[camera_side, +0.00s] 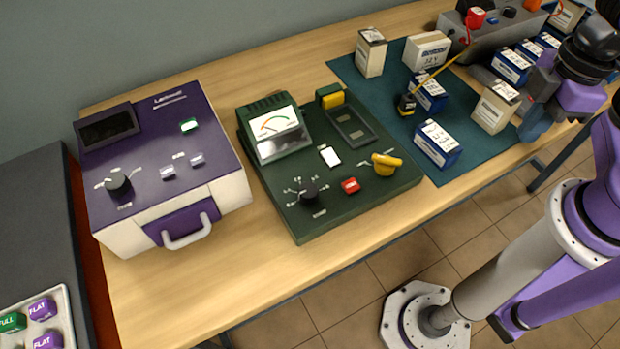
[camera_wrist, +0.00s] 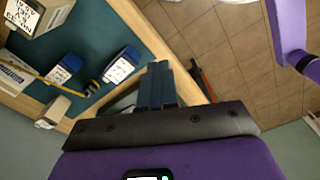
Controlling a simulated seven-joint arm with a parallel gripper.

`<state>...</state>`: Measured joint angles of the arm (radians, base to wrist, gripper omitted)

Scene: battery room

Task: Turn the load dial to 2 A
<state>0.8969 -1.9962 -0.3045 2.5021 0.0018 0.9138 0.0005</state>
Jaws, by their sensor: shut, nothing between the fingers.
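The green tester (camera_side: 335,220) stands on the wooden table in the middle of the side view, with a lit needle meter (camera_side: 273,124). A small black dial (camera_side: 309,194) with marks around it is on its front left; I take this as the load dial. Its labels and setting are too small to read. A yellow knob (camera_side: 386,164) and a red button (camera_side: 350,186) are to its right. My gripper (camera_side: 530,126) is far to the right of the tester, by the mat's right edge. In the wrist view its fingers (camera_wrist: 157,84) are together and empty.
A purple case (camera_side: 160,150) with another black dial (camera_side: 118,182) stands left of the tester. Several battery boxes (camera_side: 437,142) stand on the teal mat (camera_side: 395,110), between my gripper and the tester. A tray (camera_side: 65,300) of labelled blocks is at lower left.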

